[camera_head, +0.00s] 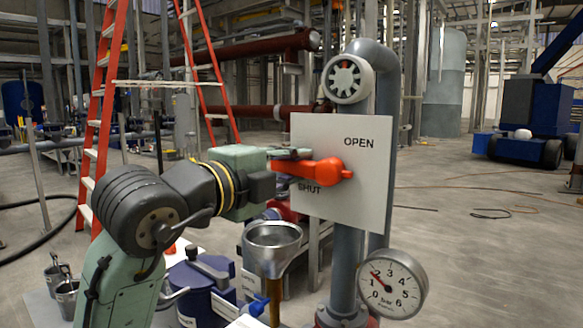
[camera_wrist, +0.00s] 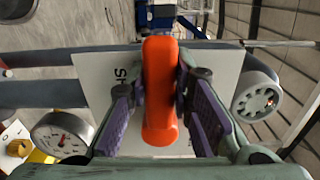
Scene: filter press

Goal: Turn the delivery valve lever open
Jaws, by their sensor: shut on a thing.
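The orange delivery valve lever (camera_head: 316,170) sits in front of a white plate (camera_head: 368,195) marked OPEN at upper right and SHUT at lower left. The lever points left from its hub, roughly level, with its end just above the SHUT label. My gripper (camera_head: 290,160) reaches it from the left and is shut on the lever's outer part. In the wrist view the lever (camera_wrist: 160,90) stands between my two dark finger pads (camera_wrist: 158,115); the pads look close to its sides. The plate's label there is partly hidden behind the lever and a finger.
A pressure gauge (camera_head: 393,284) sits below the plate, its needle near the low end. A grey pipe with a round fitting (camera_head: 348,79) rises above. A steel funnel (camera_head: 272,245) and blue container (camera_head: 200,290) stand below my gripper. Orange ladder (camera_head: 105,90) stands behind left.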

